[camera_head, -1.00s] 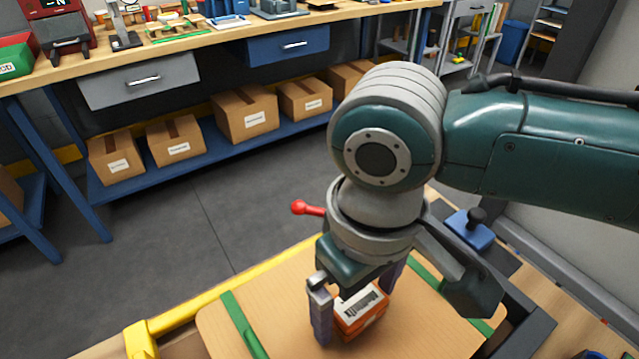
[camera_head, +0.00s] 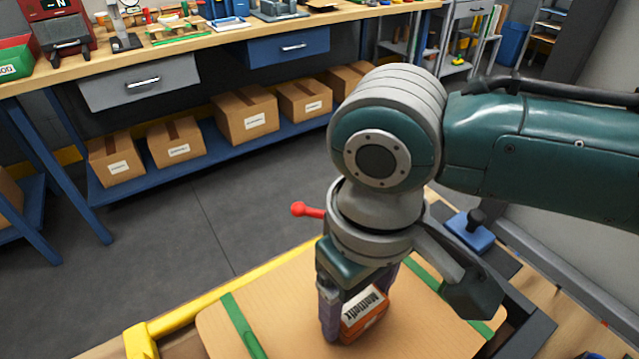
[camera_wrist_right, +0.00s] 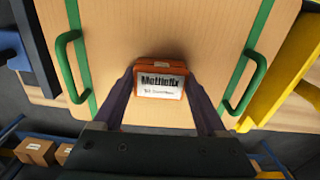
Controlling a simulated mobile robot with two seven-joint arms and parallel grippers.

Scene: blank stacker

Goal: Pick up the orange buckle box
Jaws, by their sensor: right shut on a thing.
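The orange buckle box (camera_head: 364,314) has a white label with dark print and sits at the wooden board (camera_head: 285,298) with green straps. My right gripper (camera_head: 360,305) points down over the board, with its fingers on two opposite sides of the box. In the right wrist view, the box (camera_wrist_right: 160,80) lies between the two fingertips (camera_wrist_right: 160,84), label facing the camera. The gripper is shut on it. I cannot tell whether the box is lifted clear of the board. My left gripper is not in view.
A yellow rail (camera_head: 225,296) runs along the board's far edge, with a red-knobbed lever (camera_head: 308,210) near it. A blue block with a dark knob (camera_head: 470,230) is at right. A workbench (camera_head: 200,45) and shelved cardboard boxes (camera_head: 245,112) stand beyond open floor.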

